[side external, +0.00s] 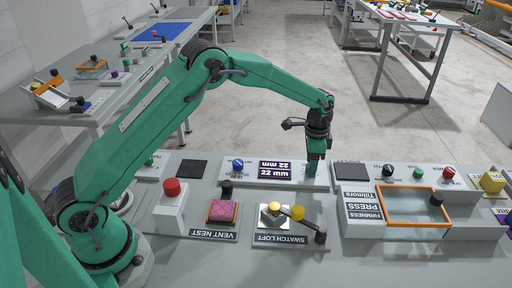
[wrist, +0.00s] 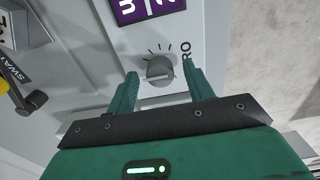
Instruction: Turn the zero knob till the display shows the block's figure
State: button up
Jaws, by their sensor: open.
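The zero knob (wrist: 160,72) is a round grey dial with tick marks around it and a label ending in "RO", seen in the wrist view. My gripper (wrist: 159,67) is open, with one green finger on each side of the knob; I cannot tell whether they touch it. In the side view my gripper (side external: 314,174) points down at the panel and hides the knob. Only part of the display (wrist: 143,8) shows in the wrist view. I cannot pick out the block for certain.
Left of the display is a blue knob (side external: 238,165). In front are the swatch loft (side external: 262,240) with a yellow-knobbed lever, a pink pad (side external: 223,211) and a red button (side external: 172,187). The orange-framed press (side external: 413,207) stands to the right.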

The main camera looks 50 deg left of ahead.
jog(key=shift+f, duration=0.5)
jog(key=c, duration=1)
jog(key=shift+n, duration=0.4)
jog(key=n, duration=1.1)
